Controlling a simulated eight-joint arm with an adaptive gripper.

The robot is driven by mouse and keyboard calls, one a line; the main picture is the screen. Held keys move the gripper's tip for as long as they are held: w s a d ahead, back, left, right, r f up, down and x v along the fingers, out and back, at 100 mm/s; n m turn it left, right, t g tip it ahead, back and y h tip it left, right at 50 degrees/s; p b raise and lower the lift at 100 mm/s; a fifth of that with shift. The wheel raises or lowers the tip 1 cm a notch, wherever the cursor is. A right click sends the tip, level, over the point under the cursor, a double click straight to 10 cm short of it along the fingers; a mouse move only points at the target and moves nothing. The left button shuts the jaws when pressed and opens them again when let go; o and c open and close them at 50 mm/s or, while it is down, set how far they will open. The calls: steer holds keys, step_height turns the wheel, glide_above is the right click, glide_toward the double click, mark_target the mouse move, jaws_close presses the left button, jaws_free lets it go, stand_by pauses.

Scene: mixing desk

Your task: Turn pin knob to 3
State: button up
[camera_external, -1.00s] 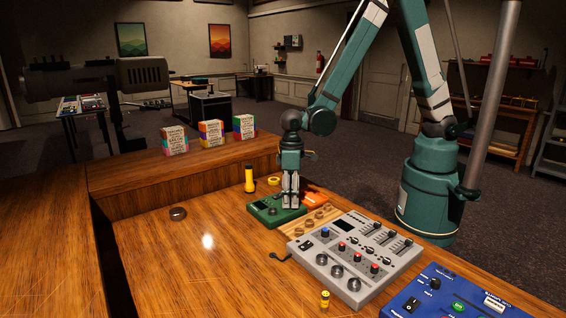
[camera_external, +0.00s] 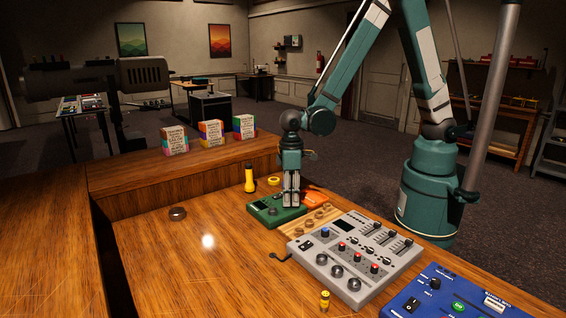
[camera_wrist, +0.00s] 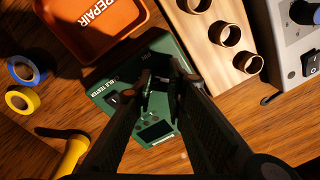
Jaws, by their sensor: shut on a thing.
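The green cable tester (camera_external: 262,208) lies on the wooden desk, left of the grey mixer. It also shows in the wrist view (camera_wrist: 121,76), with its lettering, a small dark switch and a dark screen. My gripper (camera_external: 291,204) points straight down at the tester's right part. In the wrist view my gripper (camera_wrist: 158,82) has its dark fingers close together over the tester's face. It is shut on what appears to be the tester's knob. The fingers hide most of the knob, so its pointer and number marks cannot be read.
A wooden block with round holes (camera_wrist: 220,45) stands close beside the tester. The grey mixer (camera_external: 330,262) is to the right. The desk's left is mostly clear.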

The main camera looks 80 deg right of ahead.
steer(key=o, duration=0.9)
steer(key=shift+r, duration=0.15)
steer(key=shift+d+r, duration=0.15)
steer(key=shift+r, duration=2.8)
steer(key=shift+d+r, duration=0.15)
steer(key=shift+r, duration=2.75)
